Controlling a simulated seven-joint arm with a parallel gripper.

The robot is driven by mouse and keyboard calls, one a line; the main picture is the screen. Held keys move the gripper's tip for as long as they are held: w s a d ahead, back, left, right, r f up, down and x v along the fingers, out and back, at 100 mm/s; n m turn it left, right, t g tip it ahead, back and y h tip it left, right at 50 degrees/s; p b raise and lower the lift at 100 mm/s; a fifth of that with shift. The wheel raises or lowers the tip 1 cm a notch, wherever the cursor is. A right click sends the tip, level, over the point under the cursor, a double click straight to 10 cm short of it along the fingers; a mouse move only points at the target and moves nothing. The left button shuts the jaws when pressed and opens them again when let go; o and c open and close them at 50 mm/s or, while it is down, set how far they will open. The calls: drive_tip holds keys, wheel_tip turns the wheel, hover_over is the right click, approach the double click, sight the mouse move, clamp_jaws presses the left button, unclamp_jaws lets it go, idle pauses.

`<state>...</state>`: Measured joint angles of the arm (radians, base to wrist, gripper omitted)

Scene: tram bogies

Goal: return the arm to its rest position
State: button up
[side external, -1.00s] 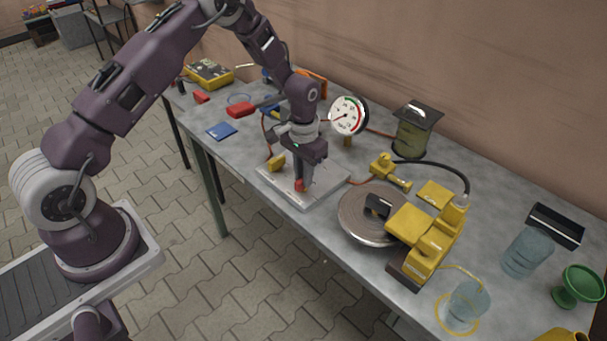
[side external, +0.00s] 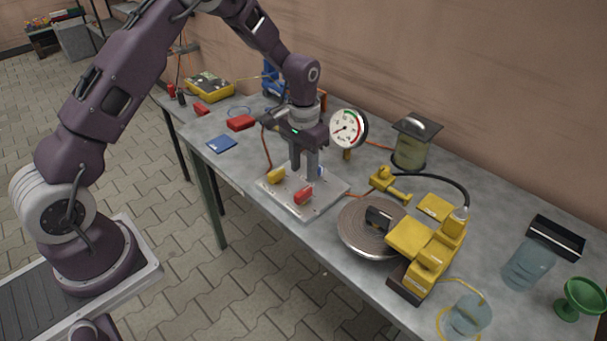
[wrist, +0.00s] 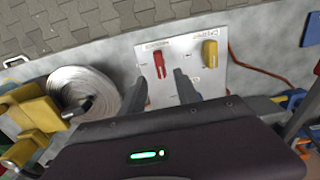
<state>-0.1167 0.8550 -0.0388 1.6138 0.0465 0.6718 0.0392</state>
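My gripper (side external: 304,173) hangs over the white switch panel (side external: 322,203), fingers pointing down, with a gap between the two fingers and nothing held. In the wrist view my gripper (wrist: 163,87) also shows its fingers apart, with the panel (wrist: 198,40) beyond them. The panel carries a red lever (side external: 304,195) near its front edge and a yellow lever (side external: 276,176) at its left. The red lever (wrist: 159,65) appears beyond the fingertips in the wrist view, and the yellow lever (wrist: 210,54) lies right of it. A blue part on the panel is partly hidden behind a finger.
Right of the panel are a metal disc (side external: 362,229) and a yellow brake assembly (side external: 425,245). A round gauge (side external: 348,128) stands close behind my gripper. A blue card (side external: 221,144) and red blocks lie left. A glass jar (side external: 528,262) and green goblet (side external: 580,297) stand far right.

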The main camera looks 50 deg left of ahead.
drive_tip(key=s+d+r+t, duration=0.1)
drive_tip(key=s+r+t, duration=0.1)
drive_tip(key=s+r, duration=0.7)
drive_tip(key=s+d+r+t, duration=0.15)
drive_tip(key=s+r, duration=0.25)
drive_tip(key=r, duration=0.9)
drive_tip(key=s+r+t, duration=0.1)
drive_tip(key=s, duration=0.7)
drive_tip(key=s+d+r+t, duration=0.1)
drive_tip(key=s, duration=0.8)
drive_tip(key=shift+d+r, duration=0.3)
drive_tip(key=shift+r, duration=0.1)
drive_tip(key=shift+o, duration=0.2)
drive_tip(key=shift+w, duration=0.1)
